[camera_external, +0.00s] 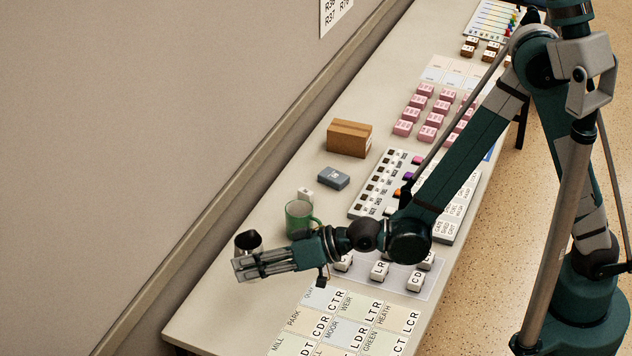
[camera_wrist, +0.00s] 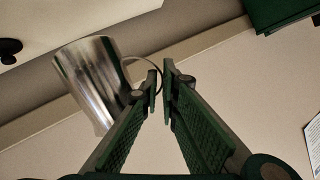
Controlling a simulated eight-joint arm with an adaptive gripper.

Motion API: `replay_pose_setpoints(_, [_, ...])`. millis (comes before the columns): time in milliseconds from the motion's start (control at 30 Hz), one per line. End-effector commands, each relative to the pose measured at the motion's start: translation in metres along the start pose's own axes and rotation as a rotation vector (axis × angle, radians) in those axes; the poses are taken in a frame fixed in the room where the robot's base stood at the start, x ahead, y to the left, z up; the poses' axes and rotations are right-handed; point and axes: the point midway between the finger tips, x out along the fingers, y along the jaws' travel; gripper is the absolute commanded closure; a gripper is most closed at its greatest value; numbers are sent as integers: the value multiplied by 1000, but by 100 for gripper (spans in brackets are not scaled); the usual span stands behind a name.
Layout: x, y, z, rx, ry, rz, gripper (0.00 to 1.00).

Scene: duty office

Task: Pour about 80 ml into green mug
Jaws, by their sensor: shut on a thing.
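A shiny metal jug (camera_wrist: 95,80) with a loop handle shows in the wrist view. My gripper (camera_wrist: 160,85) is shut on its handle, with the jug's body to the left of the fingers. In the external view the jug (camera_external: 249,242) is at the end of my gripper (camera_external: 240,268), partly hidden behind the fingers. Its dark opening faces up, and I cannot tell how far it is above the table. The green mug (camera_external: 298,217) stands upright on the table, to the right of and behind the jug, apart from it. Its contents cannot be made out.
A small white block (camera_external: 305,195) stands right behind the mug. A grey-blue box (camera_external: 333,177) and a brown carton (camera_external: 349,139) stand farther back. Labelled cards (camera_external: 345,320) lie in front, and a key panel (camera_external: 380,183) lies to the right. The wall runs along the left.

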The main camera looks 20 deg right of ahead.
Motion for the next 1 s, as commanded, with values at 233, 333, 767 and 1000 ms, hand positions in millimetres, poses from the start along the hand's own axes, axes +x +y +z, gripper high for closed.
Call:
replay_pose_setpoints(233, [-2,12,3,0,0,0,100])
replay_pose_setpoints(333, [-3,21,5,0,0,-2,100])
replay_pose_setpoints(767, [-18,78,23,-8,-15,-30,100])
replay_pose_setpoints(1000, [-32,108,34,-21,-35,-66,100])
